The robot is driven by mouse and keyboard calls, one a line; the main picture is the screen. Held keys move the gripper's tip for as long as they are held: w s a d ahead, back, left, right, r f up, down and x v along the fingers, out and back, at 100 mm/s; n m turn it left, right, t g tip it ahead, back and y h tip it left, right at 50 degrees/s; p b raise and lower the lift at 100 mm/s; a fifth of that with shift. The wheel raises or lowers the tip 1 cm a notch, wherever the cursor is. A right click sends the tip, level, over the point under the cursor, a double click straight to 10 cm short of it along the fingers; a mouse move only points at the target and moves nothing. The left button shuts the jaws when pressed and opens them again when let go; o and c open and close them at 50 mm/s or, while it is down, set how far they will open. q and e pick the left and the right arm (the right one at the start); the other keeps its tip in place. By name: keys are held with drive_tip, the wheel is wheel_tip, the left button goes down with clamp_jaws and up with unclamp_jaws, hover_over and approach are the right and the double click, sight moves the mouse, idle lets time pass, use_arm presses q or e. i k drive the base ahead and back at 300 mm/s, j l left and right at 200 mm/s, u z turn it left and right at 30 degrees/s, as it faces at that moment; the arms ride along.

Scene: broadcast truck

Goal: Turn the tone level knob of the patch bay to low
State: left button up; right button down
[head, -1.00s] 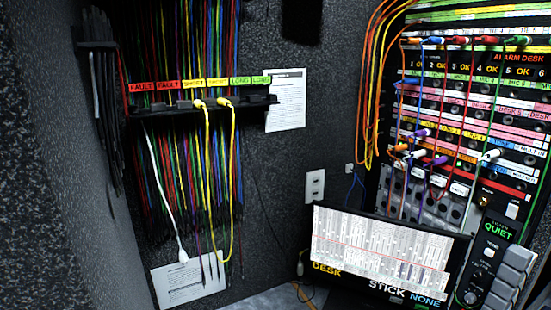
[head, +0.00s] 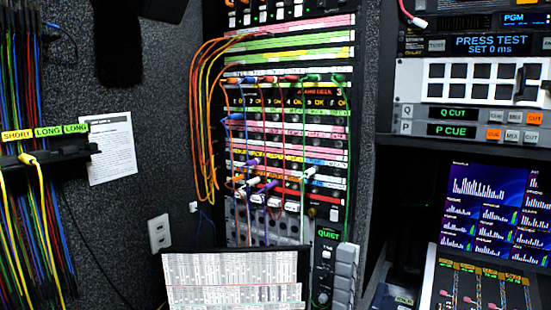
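The patch bay (head: 285,133) is a tall rack of labelled strips with coloured cords plugged in, at the middle of the head view. At its lower right is a dark panel with a green "QUIET" display (head: 328,235). A small round dark knob (head: 323,298) sits low on this panel, left of a column of grey keys (head: 345,275). It may be the tone level knob; its lettering and pointer are too small to read. Neither of my grippers is in view.
A tilted screen with a white chart (head: 232,280) stands in front of the rack's lower left. Orange cords (head: 197,120) loop off the rack's left side. Hanging cables (head: 30,210) fill the left wall. Consoles with a monitor (head: 492,212) stand at right.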

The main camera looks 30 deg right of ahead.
sight(325, 277)
drive_tip(key=z, duration=1.25)
